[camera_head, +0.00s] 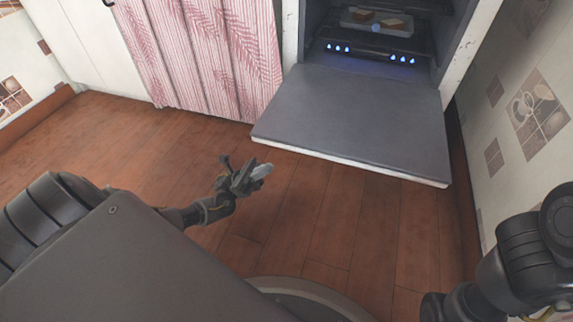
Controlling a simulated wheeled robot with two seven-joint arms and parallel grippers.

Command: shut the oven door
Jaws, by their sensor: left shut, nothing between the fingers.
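The oven door (355,118) is grey with a pale front edge. It hangs folded down, wide open, in front of the oven cavity (345,55). Inside, small blue flames (338,48) show, and a tray (352,26) holds a few pieces of food. My left gripper (258,174) is shut and empty above the wooden floor, left of and in front of the door's near left corner, apart from it. My right arm shows at the lower right, but its gripper fingers are not in view.
A pink patterned curtain (205,55) hangs left of the oven. A tiled wall (525,120) stands close to the right of the door. The wooden floor (330,220) between me and the door is clear.

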